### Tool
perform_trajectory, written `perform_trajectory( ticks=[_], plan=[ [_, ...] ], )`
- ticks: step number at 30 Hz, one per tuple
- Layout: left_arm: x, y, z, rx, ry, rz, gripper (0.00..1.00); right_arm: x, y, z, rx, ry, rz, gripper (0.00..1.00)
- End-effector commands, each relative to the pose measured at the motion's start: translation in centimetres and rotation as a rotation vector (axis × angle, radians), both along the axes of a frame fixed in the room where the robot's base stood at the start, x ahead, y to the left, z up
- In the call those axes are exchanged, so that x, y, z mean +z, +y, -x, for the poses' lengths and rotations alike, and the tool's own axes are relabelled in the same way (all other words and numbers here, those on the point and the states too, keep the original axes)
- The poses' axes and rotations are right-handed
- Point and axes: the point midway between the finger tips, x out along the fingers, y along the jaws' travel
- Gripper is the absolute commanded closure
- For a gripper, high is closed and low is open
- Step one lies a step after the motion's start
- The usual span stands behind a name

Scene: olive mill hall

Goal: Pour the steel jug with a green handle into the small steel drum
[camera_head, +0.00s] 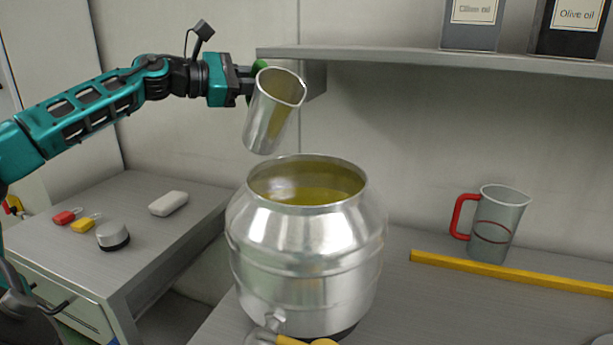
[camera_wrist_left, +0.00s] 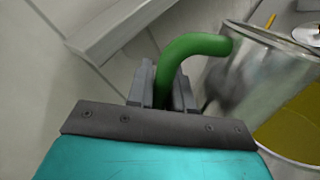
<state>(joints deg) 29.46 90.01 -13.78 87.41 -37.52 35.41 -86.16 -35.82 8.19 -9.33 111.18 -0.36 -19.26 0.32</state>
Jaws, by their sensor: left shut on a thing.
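The steel jug with a green handle (camera_head: 270,115) hangs in the air above the back left of the small steel drum (camera_head: 305,240). It is slightly tilted, its open mouth up and a little to the right. My left gripper (camera_head: 252,82) is shut on its green handle, which shows clearly between the fingers (camera_wrist_left: 162,92) in the left wrist view (camera_wrist_left: 185,55). The jug's steel wall (camera_wrist_left: 255,75) is beside the fingers there. The drum is open at the top and holds yellow-green oil. No stream shows between jug and drum. My right gripper is not in view.
A red-handled jug (camera_head: 497,225) stands at the right behind a yellow bar (camera_head: 510,275). A shelf (camera_head: 430,58) with oil tins is above. A side table (camera_head: 165,235) at left holds a white block (camera_head: 168,203), a round grey-white item (camera_head: 113,235) and red and yellow tags.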

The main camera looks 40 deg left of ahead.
Motion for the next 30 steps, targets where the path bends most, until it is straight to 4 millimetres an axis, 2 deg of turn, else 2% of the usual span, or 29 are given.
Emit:
perform_trajectory(
  ticks=[10, 17, 30],
  plan=[
    [0.8, -1.2, 0.4, 0.000, -0.051, -0.168, 1.00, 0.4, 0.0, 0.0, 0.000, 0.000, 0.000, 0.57],
    [-0.4, -1.7, 0.5, 0.000, -0.081, -0.278, 1.00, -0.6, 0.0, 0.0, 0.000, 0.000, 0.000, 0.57],
    [-0.4, -2.2, 0.6, 0.000, -0.109, -0.370, 1.00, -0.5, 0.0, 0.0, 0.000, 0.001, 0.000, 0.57]
  ],
)
